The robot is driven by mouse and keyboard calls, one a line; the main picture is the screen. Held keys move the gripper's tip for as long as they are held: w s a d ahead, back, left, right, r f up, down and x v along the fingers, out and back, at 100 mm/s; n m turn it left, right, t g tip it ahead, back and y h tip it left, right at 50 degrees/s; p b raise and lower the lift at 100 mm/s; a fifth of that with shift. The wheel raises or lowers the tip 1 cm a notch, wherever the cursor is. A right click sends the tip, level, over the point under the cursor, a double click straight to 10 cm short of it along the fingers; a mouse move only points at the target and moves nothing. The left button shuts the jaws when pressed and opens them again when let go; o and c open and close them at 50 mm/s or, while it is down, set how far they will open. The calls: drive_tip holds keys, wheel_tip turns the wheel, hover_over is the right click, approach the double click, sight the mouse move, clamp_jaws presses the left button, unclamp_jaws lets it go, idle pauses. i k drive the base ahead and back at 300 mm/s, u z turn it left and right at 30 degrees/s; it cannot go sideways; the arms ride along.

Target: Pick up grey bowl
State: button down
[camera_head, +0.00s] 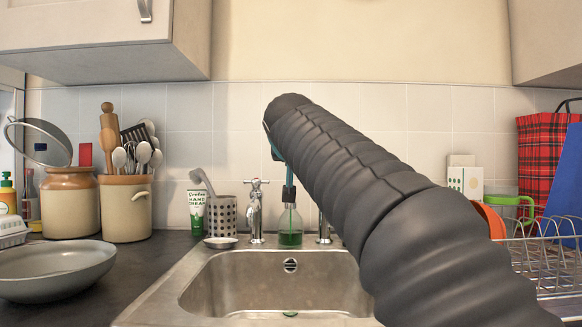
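A wide, shallow grey bowl (55,271) sits upright on the dark counter at the lower left. Its left side is cut off by the picture edge, and the part I see of it looks empty. My black ribbed arm crosses from the lower right to the upper middle, over the sink and well to the right of the bowl. My gripper's fingers cannot be made out beyond the arm's end. A small teal part shows under that end.
Farther back are stoneware jars (126,208) with utensils. A small metal dish (220,243), perforated holder (222,216), taps (256,210) and green soap bottle (290,228) line the sink (275,280). A wire rack (545,255) stands right. Wall cupboards hang above.

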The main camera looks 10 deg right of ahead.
sight(42, 273)
drive_tip(key=k, duration=1)
